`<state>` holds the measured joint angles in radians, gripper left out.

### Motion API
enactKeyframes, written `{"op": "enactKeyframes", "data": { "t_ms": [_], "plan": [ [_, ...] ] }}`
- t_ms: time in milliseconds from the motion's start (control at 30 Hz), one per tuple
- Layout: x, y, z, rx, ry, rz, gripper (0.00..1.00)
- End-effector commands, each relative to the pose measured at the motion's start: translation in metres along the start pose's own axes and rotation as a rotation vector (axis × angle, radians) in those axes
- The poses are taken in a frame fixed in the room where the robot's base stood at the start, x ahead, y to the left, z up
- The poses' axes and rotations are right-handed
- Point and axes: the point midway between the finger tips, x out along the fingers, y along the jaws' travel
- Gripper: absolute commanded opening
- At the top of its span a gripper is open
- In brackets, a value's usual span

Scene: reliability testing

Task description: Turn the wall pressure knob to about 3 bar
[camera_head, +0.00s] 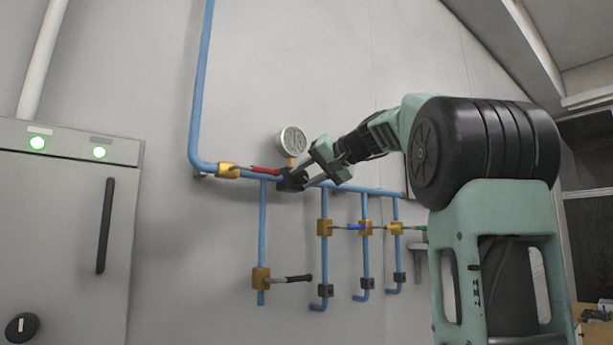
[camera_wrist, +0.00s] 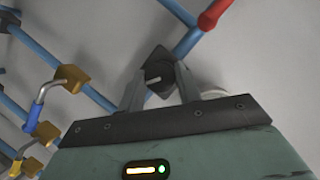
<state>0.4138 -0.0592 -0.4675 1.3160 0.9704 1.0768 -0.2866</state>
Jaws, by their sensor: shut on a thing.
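The black pressure knob (camera_wrist: 158,72) sits on the blue wall pipe, with a small white mark on its face. My gripper (camera_wrist: 160,88) has a finger on each side of it and is shut on it. In the head view the knob (camera_head: 291,180) is partly hidden by my gripper (camera_head: 306,178), which reaches in from the right. The round pressure gauge (camera_head: 293,140) stands just above the knob on the pipe. Its dial is too small to read. In the wrist view only a pale edge beside the right finger shows, and I cannot tell what it is.
A red-handled valve (camera_head: 228,170) is just left of the knob. Several brass valves, such as the blue-handled one (camera_head: 325,227), sit on pipes below. A black-handled valve (camera_head: 261,278) is lower left. A grey cabinet (camera_head: 60,230) with two green lights stands at the left.

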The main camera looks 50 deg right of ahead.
Motion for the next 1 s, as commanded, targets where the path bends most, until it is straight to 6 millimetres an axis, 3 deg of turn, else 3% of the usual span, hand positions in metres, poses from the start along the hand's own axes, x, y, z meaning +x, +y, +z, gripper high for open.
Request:
{"op": "enactKeyframes", "data": {
  "t_ms": [400, 433, 500, 833, 1000],
  "plan": [
    [-0.001, 0.0, -0.001, 0.007, 0.004, -0.002, 0.11],
    [-0.001, 0.0, -0.001, 0.006, 0.004, -0.001, 0.42],
    [-0.001, 0.0, -0.001, 0.006, 0.003, -0.002, 0.56],
    [-0.003, 0.0, 0.0, 0.006, 0.002, -0.002, 0.56],
    [-0.025, 0.001, 0.0, 0.003, 0.006, -0.002, 0.56]
  ]
}}
